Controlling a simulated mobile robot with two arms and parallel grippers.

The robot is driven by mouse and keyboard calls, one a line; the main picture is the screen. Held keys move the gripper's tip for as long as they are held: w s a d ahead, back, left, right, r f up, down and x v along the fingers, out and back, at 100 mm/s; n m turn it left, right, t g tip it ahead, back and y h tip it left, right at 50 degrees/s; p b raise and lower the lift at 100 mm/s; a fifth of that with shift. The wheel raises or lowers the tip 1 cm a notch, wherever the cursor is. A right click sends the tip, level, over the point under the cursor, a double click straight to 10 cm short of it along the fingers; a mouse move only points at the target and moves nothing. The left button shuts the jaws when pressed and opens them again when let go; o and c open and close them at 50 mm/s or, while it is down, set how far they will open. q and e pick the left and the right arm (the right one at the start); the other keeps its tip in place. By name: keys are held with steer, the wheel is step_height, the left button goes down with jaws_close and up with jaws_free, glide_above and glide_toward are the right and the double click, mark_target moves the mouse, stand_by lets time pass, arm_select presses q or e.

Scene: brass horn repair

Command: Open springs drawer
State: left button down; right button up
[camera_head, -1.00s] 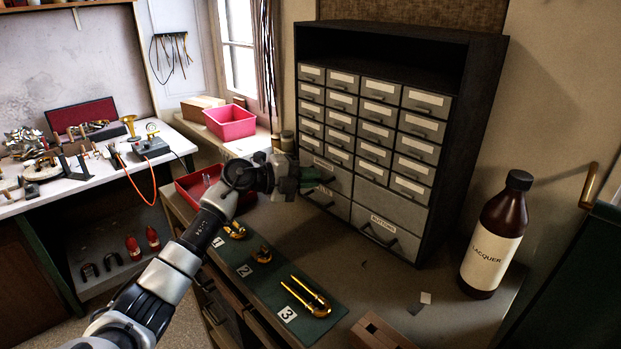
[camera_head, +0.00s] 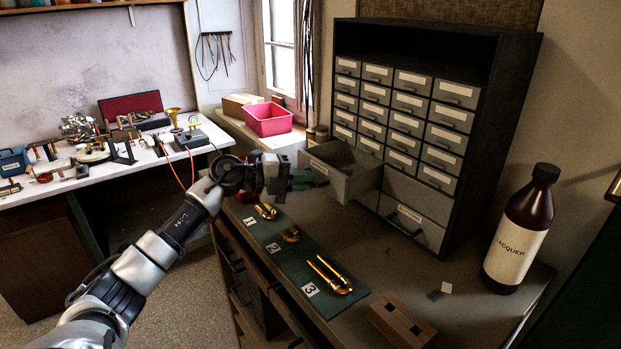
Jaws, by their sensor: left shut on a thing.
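A grey parts cabinet (camera_head: 497,115) with many small drawers and larger drawers at the bottom stands on the bench. The lower left large drawer (camera_head: 364,184) is pulled well out, and I look into its dark inside. Its label is too small and covered to read. My left gripper (camera_head: 304,180) is shut on the handle at the drawer's front, and it hides most of the handle. The large drawer beside it (camera_head: 414,221), with a label and dark handle, is closed. My right gripper is not in view.
A green mat (camera_head: 273,245) with numbered brass parts lies in front of the cabinet. A brown lacquer bottle (camera_head: 516,230) stands at the right, and a wooden block (camera_head: 400,320) lies at the front. A pink bin (camera_head: 268,120) sits behind.

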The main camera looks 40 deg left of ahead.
arm_select(q)
steer(key=shift+w, duration=0.1)
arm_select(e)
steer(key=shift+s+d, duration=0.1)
arm_select(q)
steer(key=c, duration=1.2)
jaws_free()
steer(key=shift+c, duration=0.2)
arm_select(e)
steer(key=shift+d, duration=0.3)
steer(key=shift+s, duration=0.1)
arm_select(q)
steer(key=b+v, duration=0.5)
steer(key=v, duration=0.5)
steer(key=shift+s+a, duration=0.25)
steer(key=shift+s, duration=0.05)
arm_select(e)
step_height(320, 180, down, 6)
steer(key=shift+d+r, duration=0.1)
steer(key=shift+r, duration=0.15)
arm_select(q)
steer(key=shift+r, duration=0.1)
